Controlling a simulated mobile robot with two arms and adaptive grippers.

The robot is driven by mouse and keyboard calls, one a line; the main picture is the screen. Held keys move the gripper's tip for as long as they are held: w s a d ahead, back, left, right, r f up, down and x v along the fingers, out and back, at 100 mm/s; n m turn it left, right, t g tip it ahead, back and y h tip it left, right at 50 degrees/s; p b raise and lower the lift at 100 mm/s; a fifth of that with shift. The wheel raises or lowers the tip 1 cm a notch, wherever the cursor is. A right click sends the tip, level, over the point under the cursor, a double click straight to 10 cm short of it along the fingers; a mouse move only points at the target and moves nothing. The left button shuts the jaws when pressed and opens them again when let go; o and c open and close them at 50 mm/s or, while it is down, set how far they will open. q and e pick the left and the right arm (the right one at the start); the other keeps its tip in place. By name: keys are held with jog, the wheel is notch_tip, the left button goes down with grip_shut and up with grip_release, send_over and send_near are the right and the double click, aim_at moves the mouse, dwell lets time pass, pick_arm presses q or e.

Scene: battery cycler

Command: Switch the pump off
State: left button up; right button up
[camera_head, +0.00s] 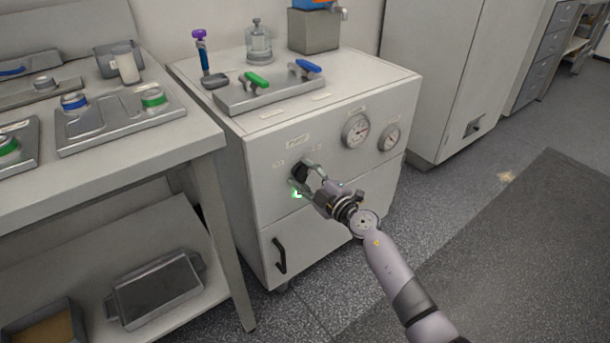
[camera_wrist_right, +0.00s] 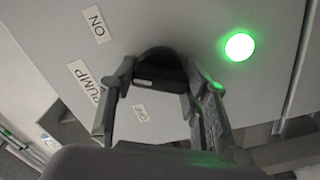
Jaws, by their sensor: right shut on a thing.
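The black pump knob (camera_head: 299,171) is on the front of the white cabinet, below the PUMP label (camera_head: 298,141). My right gripper (camera_head: 308,176) is shut on this knob. In the right wrist view the knob (camera_wrist_right: 160,66) sits between the two fingers (camera_wrist_right: 160,82). The ON label (camera_wrist_right: 96,25) and the OFF label (camera_wrist_right: 141,113) show on either side of the knob there. A green light (camera_wrist_right: 239,47) is lit beside the knob; it also glows in the head view (camera_head: 297,194). Which label the knob points to is unclear. My left gripper is out of view.
Two gauges (camera_head: 356,131) are to the right of the knob on the cabinet front. A dark door handle (camera_head: 280,256) is below. Green (camera_head: 256,80) and blue (camera_head: 307,66) valve handles are on top. A workbench (camera_head: 180,143) stands close at left; the right floor is open.

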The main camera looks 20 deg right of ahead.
jog(key=shift+n, duration=0.4)
jog(key=shift+c, duration=0.2)
jog(key=shift+n+p, duration=0.3)
jog(key=shift+n, duration=0.4)
jog(key=n, duration=0.2)
jog(key=shift+f+n, duration=0.1)
jog(key=shift+n, duration=0.2)
jog(key=n, duration=0.3)
jog(key=shift+n, duration=2)
jog(key=shift+f, duration=0.1)
jog(key=o, duration=1.2)
jog(key=shift+c, duration=0.2)
